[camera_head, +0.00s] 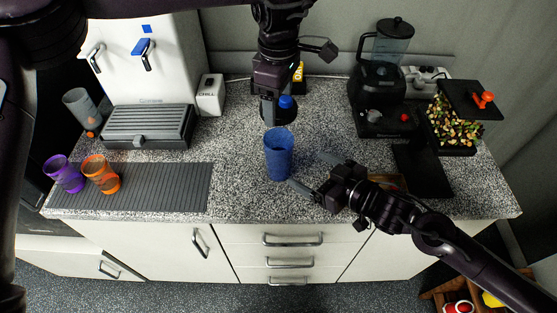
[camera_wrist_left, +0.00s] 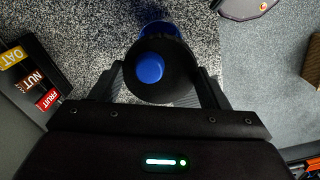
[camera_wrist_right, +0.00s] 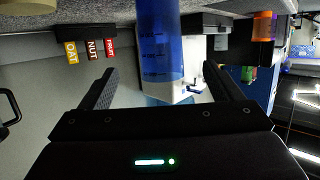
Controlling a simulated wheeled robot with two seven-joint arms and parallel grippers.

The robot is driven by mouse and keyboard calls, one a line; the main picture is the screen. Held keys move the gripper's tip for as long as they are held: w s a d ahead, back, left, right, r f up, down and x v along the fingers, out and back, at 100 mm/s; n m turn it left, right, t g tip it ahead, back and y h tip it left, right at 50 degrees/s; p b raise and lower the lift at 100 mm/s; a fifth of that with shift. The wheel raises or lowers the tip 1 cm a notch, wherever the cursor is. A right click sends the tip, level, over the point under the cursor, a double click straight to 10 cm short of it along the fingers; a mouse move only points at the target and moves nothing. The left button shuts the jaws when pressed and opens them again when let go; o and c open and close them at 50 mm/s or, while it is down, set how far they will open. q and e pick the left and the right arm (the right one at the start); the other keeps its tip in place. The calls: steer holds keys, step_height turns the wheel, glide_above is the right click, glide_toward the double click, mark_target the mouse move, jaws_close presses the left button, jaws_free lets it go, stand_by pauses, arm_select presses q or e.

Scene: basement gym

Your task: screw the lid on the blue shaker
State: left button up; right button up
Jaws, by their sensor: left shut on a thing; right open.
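The open blue shaker (camera_head: 279,155) stands upright on the speckled counter. My left gripper (camera_head: 272,108) is shut on the black lid with a blue cap (camera_head: 285,110), held above and behind the shaker. In the left wrist view the lid (camera_wrist_left: 172,85) sits between the fingers, with part of the blue shaker (camera_wrist_left: 160,28) beyond it. My right gripper (camera_head: 306,170) is open just right of the shaker. In the right wrist view the translucent shaker (camera_wrist_right: 160,40) shows between and beyond the spread fingers; I cannot tell whether they touch it.
A blender (camera_head: 385,85) and a food tray (camera_head: 455,130) are at right.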

mark_target(278, 154)
steer(key=x, duration=1.1)
steer(key=shift+w+a+f, duration=0.15)
steer(key=shift+a, duration=0.05)
steer(key=c, duration=1.5)
arm_select(q)
steer(key=shift+f, duration=2.5)
arm_select(e)
steer(key=shift+o, duration=0.2)
arm_select(q)
steer(key=shift+f, duration=0.85)
steer(key=shift+f, duration=0.55)
